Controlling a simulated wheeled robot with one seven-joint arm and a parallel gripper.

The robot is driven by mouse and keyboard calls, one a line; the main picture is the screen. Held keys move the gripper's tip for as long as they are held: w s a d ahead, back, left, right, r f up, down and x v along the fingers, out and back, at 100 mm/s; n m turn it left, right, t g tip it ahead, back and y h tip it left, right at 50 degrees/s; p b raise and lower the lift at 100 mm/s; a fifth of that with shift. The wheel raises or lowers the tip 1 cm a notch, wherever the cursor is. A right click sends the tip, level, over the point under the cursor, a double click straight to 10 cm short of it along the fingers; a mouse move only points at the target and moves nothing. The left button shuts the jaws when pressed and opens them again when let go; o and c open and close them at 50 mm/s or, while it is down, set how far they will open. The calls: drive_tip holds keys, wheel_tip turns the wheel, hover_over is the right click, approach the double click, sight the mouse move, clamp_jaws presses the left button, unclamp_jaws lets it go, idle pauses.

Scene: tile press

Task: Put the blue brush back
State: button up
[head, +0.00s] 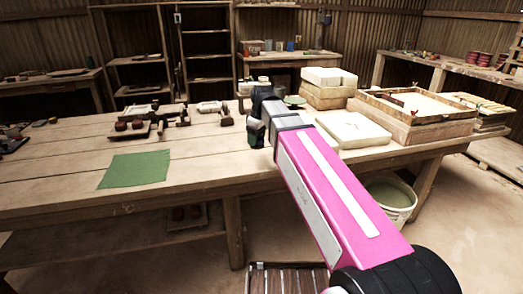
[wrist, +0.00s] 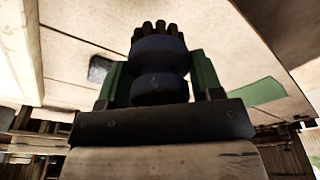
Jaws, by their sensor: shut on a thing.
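My gripper (wrist: 158,85) is shut on the blue brush in the wrist view. The brush (wrist: 160,75) has a dark blue rounded body and a ring of dark bristle tufts or pegs at its far end. Its body sits between the two green fingers. In the head view my gripper (head: 256,122) is over the right half of the wooden table (head: 60,190), left of the pale blocks. The brush cannot be made out clearly there, as my pink arm and the dark gripper body hide it.
A green mat (head: 135,171) lies at the table's front left. Small tools and a tray (head: 130,130) sit behind it. Pale blocks (head: 328,78) and a wooden frame tray (head: 410,108) stand at the right. A bucket (head: 392,200) is on the floor. The table between mat and gripper is clear.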

drive_tip(key=w+d+f, duration=0.1)
drive_tip(key=w, duration=0.1)
drive_tip(key=w+f, duration=0.1)
drive_tip(key=w, duration=0.1)
drive_tip(key=w+d+f, duration=0.1)
drive_tip(key=w+f, duration=0.1)
drive_tip(key=shift+d+f, duration=0.1)
drive_tip(key=shift+d, duration=0.25)
drive_tip(key=shift+f, duration=1.9)
drive_tip(key=shift+f, duration=0.15)
drive_tip(key=o, duration=1)
drive_tip(key=shift+c, duration=0.2)
wheel_tip(320, 180, up, 12)
drive_tip(key=d, duration=0.1)
drive_tip(key=shift+s+d, duration=0.3)
drive_tip(key=shift+s, duration=0.1)
